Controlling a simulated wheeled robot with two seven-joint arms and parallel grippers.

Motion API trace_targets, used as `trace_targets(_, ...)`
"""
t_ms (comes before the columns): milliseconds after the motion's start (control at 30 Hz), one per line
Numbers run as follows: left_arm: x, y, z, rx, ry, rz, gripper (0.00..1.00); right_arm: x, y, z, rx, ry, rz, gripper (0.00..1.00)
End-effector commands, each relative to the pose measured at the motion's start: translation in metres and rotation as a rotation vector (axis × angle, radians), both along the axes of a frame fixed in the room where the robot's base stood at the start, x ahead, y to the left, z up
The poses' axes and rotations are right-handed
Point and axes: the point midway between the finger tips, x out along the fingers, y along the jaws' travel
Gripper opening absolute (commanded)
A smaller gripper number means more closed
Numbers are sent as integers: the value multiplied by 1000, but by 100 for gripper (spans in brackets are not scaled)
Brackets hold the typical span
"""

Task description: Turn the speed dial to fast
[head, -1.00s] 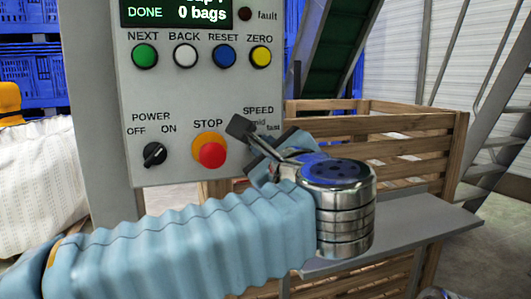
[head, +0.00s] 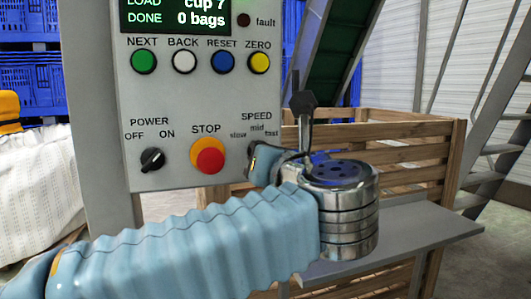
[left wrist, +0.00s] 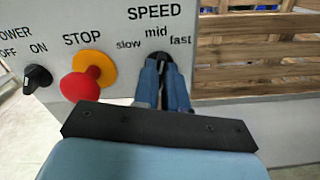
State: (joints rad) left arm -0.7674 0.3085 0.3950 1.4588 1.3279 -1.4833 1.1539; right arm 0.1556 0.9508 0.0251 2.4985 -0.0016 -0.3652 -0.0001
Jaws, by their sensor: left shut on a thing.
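The dark speed dial (left wrist: 158,58) sits under the labels slow, mid and fast on the grey control panel (head: 150,95). My left gripper (left wrist: 163,76) is shut on the dial, one blue finger on each side of it. In the head view the gripper (head: 259,160) reaches the panel's lower right from the arm below. There the dial is mostly hidden behind the fingers. I cannot tell exactly which label the dial's pointer faces. My right gripper is not in view.
The red stop button (head: 210,160) on its yellow disc is just left of the dial, with the power knob (head: 152,160) farther left. A slatted wooden crate (head: 425,160) stands behind and right of the panel. A grey shelf (head: 425,225) juts out below the crate's top.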

Motion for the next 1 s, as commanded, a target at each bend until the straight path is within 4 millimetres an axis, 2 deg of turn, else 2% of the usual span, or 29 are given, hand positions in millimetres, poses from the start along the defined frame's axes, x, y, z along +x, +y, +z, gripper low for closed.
trace_targets(500, 0, -2, 0, 389, 128, -1, 0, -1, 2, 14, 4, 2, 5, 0)
trace_targets(1000, 1, -2, -2, 509, 167, -2, 0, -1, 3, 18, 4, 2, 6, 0)
